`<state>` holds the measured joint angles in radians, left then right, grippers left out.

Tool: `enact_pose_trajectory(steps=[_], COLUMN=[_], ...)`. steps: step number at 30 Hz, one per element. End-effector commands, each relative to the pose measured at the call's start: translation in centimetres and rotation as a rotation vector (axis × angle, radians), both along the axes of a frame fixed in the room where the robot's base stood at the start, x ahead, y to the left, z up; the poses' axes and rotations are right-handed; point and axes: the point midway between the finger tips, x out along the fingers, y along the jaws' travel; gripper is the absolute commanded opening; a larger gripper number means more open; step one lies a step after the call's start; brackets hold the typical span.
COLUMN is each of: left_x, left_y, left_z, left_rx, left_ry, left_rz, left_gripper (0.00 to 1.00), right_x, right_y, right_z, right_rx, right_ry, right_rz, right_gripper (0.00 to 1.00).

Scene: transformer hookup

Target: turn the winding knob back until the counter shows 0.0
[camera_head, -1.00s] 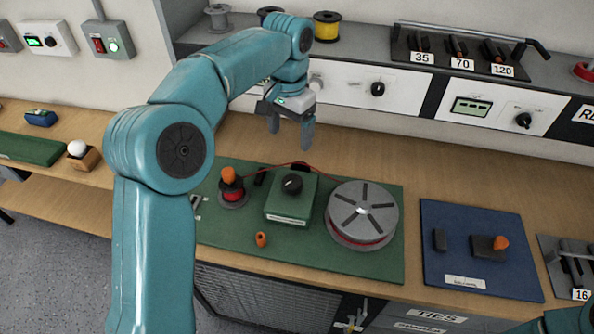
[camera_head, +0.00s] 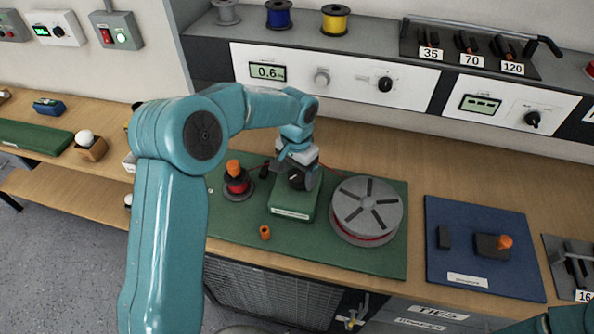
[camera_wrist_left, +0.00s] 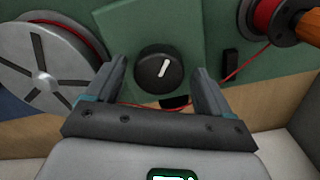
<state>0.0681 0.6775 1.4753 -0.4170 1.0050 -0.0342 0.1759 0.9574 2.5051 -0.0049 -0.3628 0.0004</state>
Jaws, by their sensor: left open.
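The winding knob (camera_wrist_left: 157,70) is black with a white pointer line, on a green box (camera_head: 291,212) on the green mat. In the left wrist view its pointer leans slightly right of straight up. My left gripper (camera_head: 304,179) is open and points down over the knob. In the left wrist view its fingers (camera_wrist_left: 161,72) stand on either side of the knob, with gaps visible; I cannot tell how deep they reach. In the head view the gripper partly hides the knob. The counter display (camera_head: 268,71) on the white wall panel reads 0.6. My right gripper is out of view.
A grey reel (camera_head: 366,209) with red wire stands right of the box. A small red spool (camera_head: 238,185) with an orange handle stands left. A red wire runs between them past the box. An orange piece (camera_head: 265,232) lies in front. A blue mat (camera_head: 481,274) lies further right.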

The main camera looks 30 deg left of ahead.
Motion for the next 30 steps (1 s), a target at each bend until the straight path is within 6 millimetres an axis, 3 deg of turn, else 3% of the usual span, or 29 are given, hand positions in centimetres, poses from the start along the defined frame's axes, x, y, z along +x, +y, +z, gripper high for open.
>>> enact_pose_trajectory(steps=[10, 15, 30], left_x=[0.1, 0.1, 0.3], left_y=[0.0, 0.0, 0.0], left_z=[-0.5, -0.5, -0.7], left_rx=[0.0, 0.0, 0.0], left_ry=[0.0, -0.001, -0.006], left_rz=[0.0, 0.0, 0.112], left_gripper=[0.82, 0.27, 0.26], right_x=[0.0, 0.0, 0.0], right_y=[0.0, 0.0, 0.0], right_z=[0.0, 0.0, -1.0], right_rx=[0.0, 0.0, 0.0], right_ry=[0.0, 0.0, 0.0], right_rz=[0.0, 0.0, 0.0], right_gripper=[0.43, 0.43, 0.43])
